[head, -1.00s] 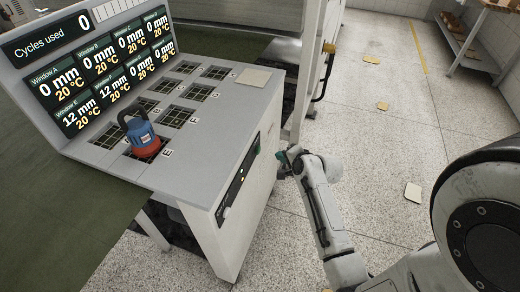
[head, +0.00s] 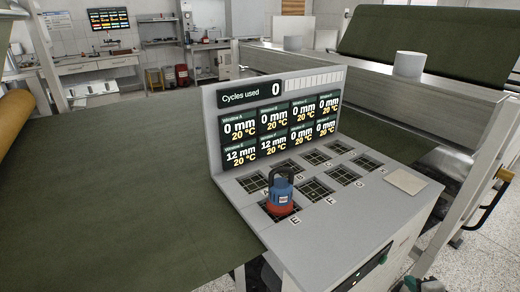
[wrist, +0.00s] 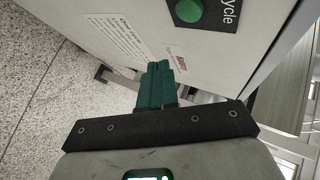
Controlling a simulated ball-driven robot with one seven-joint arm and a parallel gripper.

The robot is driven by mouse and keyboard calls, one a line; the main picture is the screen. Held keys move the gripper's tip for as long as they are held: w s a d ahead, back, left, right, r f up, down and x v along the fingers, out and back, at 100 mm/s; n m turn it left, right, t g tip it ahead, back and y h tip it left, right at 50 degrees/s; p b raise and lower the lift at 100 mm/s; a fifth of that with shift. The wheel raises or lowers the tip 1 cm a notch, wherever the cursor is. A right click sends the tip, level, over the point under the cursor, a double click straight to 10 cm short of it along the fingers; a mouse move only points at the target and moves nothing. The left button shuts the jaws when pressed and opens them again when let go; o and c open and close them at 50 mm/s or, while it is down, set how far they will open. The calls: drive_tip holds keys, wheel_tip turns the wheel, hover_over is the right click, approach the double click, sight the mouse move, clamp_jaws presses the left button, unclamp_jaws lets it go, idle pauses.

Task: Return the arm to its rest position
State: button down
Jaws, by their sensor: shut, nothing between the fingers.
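My gripper (wrist: 160,82) shows in the wrist view with its teal fingers together and nothing between them. It is beside the white front panel (wrist: 120,18) of the console, close to a round green button (wrist: 188,10) on a dark plate marked "cycle". I cannot tell if the fingertips touch the panel. In the head view only a small part of my gripper (head: 411,284) shows at the bottom edge; the rest of my arm is out of view.
The console (head: 330,225) has a display (head: 280,125) and gridded windows. A blue and red tool (head: 281,195) stands on window E. A beige square (head: 406,181) lies at the console's right. Green sheet (head: 110,190) spreads left. Speckled floor (wrist: 45,70) is open beside the panel.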

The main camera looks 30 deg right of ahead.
drive_tip(key=w+a+f+n+g+y, duration=0.15)
drive_tip(key=a+n+g+y, duration=0.35)
drive_tip(key=a+n, duration=1.2)
drive_tip(key=s+a+r+n+g, duration=0.1)
drive_tip(key=s+a+n+g, duration=0.1)
drive_tip(key=s+a, duration=0.3)
drive_tip(key=s+a+r+n+g, duration=0.2)
drive_tip(key=s+a, duration=0.3)
drive_tip(key=a, duration=0.4)
drive_tip(key=shift+s+a+n+y, duration=0.15)
drive_tip(key=shift+a+n+y, duration=0.15)
drive_tip(key=shift+n, duration=0.4)
